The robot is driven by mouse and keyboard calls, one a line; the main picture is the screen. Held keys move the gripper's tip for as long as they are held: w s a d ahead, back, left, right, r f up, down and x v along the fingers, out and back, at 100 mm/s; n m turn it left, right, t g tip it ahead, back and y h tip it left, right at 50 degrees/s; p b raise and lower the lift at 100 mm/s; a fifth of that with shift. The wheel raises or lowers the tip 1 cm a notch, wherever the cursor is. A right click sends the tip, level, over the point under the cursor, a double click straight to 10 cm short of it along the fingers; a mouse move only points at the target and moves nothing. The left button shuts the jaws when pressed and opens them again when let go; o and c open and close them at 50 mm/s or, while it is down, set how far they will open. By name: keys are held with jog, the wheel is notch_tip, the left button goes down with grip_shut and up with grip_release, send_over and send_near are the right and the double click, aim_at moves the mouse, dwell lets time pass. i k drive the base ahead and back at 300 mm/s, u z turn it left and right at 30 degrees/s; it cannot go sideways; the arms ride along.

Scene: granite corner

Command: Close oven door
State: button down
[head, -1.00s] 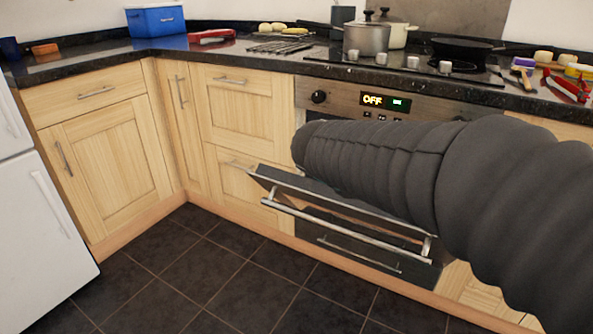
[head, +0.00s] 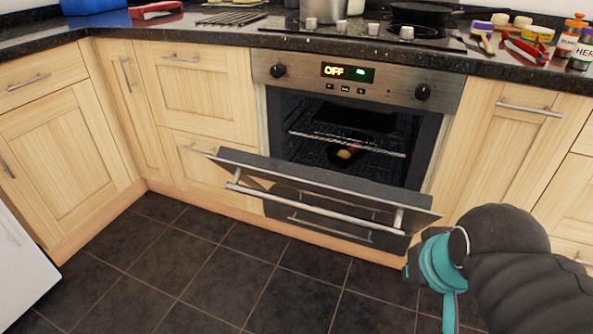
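The oven (head: 257,95) is built into the counter, with a steel control panel whose display reads OFF. Its door (head: 330,183) is open, hinged at the bottom and tilted out toward me. A long steel handle bar (head: 310,210) runs along the door's outer face near its upper edge. Inside the cavity are wire racks (head: 345,143) and a small red and yellowish item (head: 348,153). My arm ends at the lower right, in front of and to the right of the door, apart from it.
A drawer (head: 330,229) with its own handle sits below the oven door. Wooden cabinets (head: 515,130) flank the oven. The dark tiled floor (head: 230,270) in front is clear. Pots, a pan (head: 420,13), pliers (head: 525,50) and bottles stand on the black counter.

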aim_at(399, 212)
jog(key=z, duration=1.5)
jog(key=k, duration=0.8)
jog(key=u, duration=1)
